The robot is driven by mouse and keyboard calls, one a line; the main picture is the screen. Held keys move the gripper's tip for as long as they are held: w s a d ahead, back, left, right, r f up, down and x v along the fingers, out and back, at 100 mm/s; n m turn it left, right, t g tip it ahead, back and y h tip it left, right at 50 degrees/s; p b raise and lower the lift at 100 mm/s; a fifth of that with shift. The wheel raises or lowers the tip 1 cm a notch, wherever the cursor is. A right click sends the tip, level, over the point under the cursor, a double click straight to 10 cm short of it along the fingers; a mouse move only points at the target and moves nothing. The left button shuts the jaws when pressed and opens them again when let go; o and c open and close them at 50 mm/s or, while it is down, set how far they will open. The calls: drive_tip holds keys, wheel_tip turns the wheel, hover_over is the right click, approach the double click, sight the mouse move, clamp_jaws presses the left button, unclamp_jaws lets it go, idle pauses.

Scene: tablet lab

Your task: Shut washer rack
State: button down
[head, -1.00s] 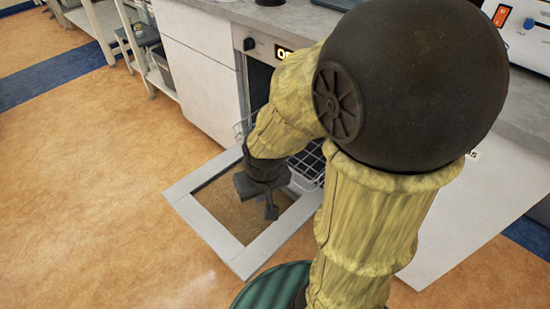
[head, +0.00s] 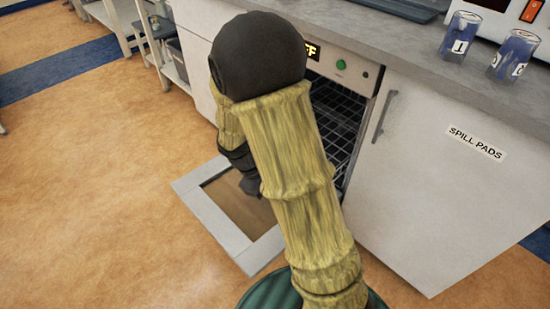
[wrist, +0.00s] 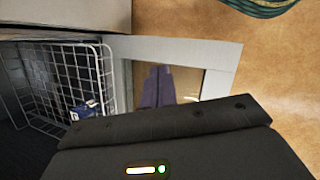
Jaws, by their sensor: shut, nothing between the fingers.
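The washer (head: 345,70) stands under the counter with its door (head: 215,215) folded down flat and open. Its wire rack (head: 338,115) shows in the opening, partly hidden by my arm. In the wrist view the rack (wrist: 108,75) is at the left, its front close to the inner edge of the door (wrist: 225,60), with a small blue and white item (wrist: 85,108) in it. I cannot tell whether the rack is fully in. My gripper (head: 251,190) is shut and empty, above the door; its fingers also show in the wrist view (wrist: 157,85), apart from the rack.
A cabinet labelled SPILL PADS (head: 450,160) with an upright handle (head: 384,117) stands right of the washer. Two blue labelled cups (head: 460,37) stand on the counter (head: 400,40). A shelf cart (head: 155,45) is at the back left. The floor (head: 90,180) at left is clear.

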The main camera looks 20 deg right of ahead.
drive_tip(key=w+a+f+n+t+h+b, duration=0.1)
drive_tip(key=w+f+n+t+h, duration=0.3)
drive_tip(key=w, duration=0.5)
drive_tip(key=w+a+f+n+t+h+b, duration=0.2)
drive_tip(key=w+f+n+t+h+b, duration=0.1)
drive_tip(key=w+f+n+h, duration=0.5)
drive_tip(key=w+f+n+t, duration=0.1)
drive_tip(key=n, duration=0.2)
drive_tip(key=shift+a+t+b, duration=0.25)
drive_tip(key=shift+t+b, duration=0.05)
drive_tip(key=shift+b, duration=0.05)
drive_tip(key=shift+d+f, duration=0.1)
drive_tip(key=b+x, duration=0.6)
drive_tip(key=x, duration=0.8)
drive_tip(key=shift+b, duration=0.4)
